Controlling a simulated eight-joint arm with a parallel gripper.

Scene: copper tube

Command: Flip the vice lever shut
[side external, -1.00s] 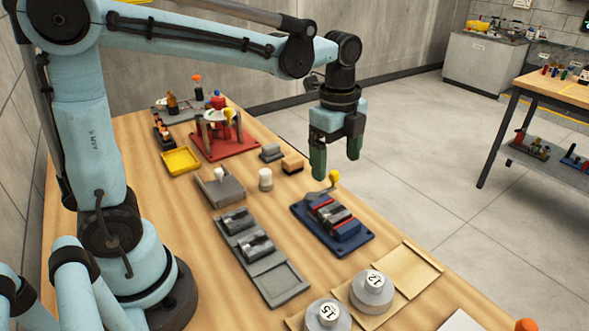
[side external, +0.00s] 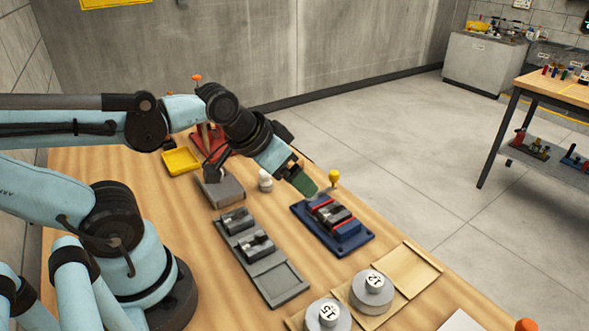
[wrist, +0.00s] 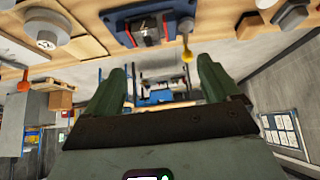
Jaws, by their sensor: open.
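The vice (side external: 345,232) has a blue base and red and dark jaws, and sits on the wooden table. Its lever ends in a yellow knob (side external: 334,177) standing up at the vice's far end. Most of the lever arm is hidden behind my gripper (side external: 307,187). My gripper is tilted, its green fingers just left of the knob; I cannot tell whether they touch the lever. In the wrist view, the two fingers (wrist: 162,75) are spread apart with nothing held between them. The yellow knob (wrist: 187,55) and blue vice (wrist: 123,33) show beyond them, near the top.
A grey fixture (side external: 282,284) with dark blocks lies left of the vice. A white cylinder (side external: 265,182) and grey block (side external: 222,194) stand left of my gripper. Weights, one marked 12 (side external: 371,293), stand at the front. Open floor lies right of the table.

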